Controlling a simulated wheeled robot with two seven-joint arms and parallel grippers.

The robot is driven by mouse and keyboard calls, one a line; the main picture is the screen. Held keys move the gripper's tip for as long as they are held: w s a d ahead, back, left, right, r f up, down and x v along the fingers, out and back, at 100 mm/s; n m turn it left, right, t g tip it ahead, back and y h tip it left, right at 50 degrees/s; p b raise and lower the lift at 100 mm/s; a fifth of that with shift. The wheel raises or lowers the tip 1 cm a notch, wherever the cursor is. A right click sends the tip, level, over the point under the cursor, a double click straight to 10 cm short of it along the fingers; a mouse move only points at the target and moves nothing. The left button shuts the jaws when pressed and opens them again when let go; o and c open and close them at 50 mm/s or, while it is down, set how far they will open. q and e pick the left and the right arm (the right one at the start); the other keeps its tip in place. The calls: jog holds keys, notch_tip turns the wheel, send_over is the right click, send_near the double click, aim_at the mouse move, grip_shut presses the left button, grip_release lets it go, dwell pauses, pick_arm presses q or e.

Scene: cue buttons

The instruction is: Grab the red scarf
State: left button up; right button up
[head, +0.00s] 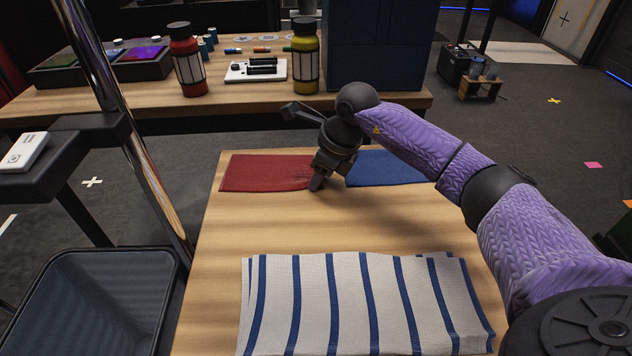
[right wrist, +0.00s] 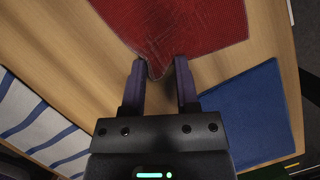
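The red scarf (head: 262,172) lies flat at the far left of the wooden table. Its near right corner is wrinkled by my right gripper (head: 315,186). The right wrist view shows the scarf (right wrist: 190,25) narrowing to a bunched corner between the two fingers of the right gripper (right wrist: 160,72). The fingers are a small gap apart, with red cloth filling the space at their tips, so the gripper looks shut on that corner. The rest of the scarf still rests on the table. My left gripper is not in view.
A blue cloth (head: 385,168) lies right of the scarf, partly behind my right arm. A white cloth with blue stripes (head: 345,300) covers the table's near part. Bare wood (head: 290,222) lies between. A dark bin (head: 95,300) stands at the left. A back bench holds bottles.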

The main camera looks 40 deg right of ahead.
jog(key=shift+c, duration=1.1)
grip_shut()
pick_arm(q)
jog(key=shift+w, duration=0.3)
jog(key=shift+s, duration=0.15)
